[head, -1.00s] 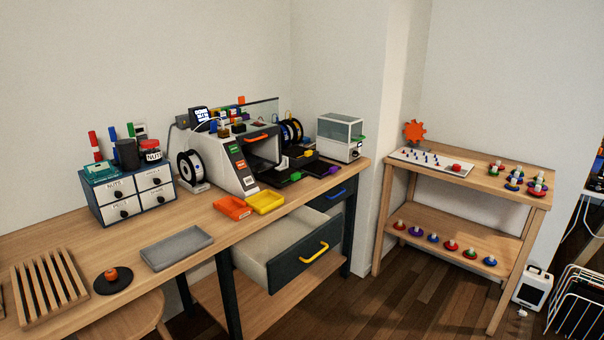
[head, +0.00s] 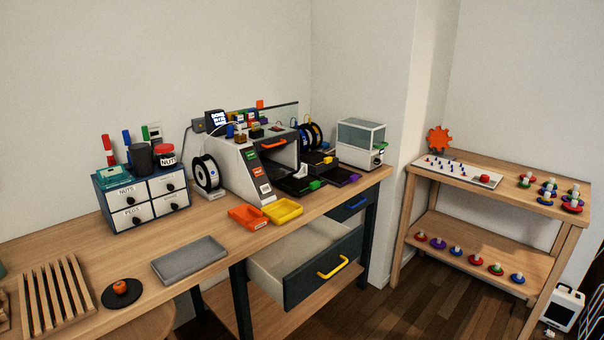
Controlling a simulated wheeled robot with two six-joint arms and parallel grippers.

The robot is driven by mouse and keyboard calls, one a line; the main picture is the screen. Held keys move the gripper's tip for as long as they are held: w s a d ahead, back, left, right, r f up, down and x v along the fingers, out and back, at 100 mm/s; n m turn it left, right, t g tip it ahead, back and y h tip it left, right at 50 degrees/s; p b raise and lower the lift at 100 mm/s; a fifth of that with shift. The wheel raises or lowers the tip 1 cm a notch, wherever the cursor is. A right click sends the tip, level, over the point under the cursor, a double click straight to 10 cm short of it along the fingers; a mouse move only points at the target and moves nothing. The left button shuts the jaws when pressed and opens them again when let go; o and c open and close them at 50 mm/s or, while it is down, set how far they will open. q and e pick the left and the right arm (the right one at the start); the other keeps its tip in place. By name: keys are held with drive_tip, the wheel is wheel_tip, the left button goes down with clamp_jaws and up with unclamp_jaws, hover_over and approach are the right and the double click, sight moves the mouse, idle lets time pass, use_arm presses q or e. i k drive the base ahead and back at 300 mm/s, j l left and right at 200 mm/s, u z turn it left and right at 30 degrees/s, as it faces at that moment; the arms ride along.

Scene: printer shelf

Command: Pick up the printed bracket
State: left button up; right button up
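The 3D printer (head: 246,165) stands on the wooden bench with its front open. Its small screen (head: 215,121) shows the word DONE. A small white piece (head: 300,171), which looks like the printed bracket, sits on the dark printer bed (head: 293,186) that sticks out of the front, near a green tab. It is too small to make out its exact shape. Neither of my grippers is in view.
An orange tray (head: 247,217) and a yellow tray (head: 283,210) lie in front of the printer. Below them a drawer (head: 321,266) stands open into the floor space. A grey tray (head: 189,260) lies further left. A shelf (head: 514,180) stands right.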

sight(303, 172)
drive_tip(key=i+l+u, duration=0.1)
drive_tip(key=i+l, duration=0.15)
drive_tip(key=i+l+u, duration=0.1)
drive_tip(key=l, duration=0.3)
drive_tip(key=i+l, duration=0.3)
drive_tip(key=i+l+u, duration=0.15)
drive_tip(key=l, duration=0.25)
drive_tip(key=i, duration=0.05)
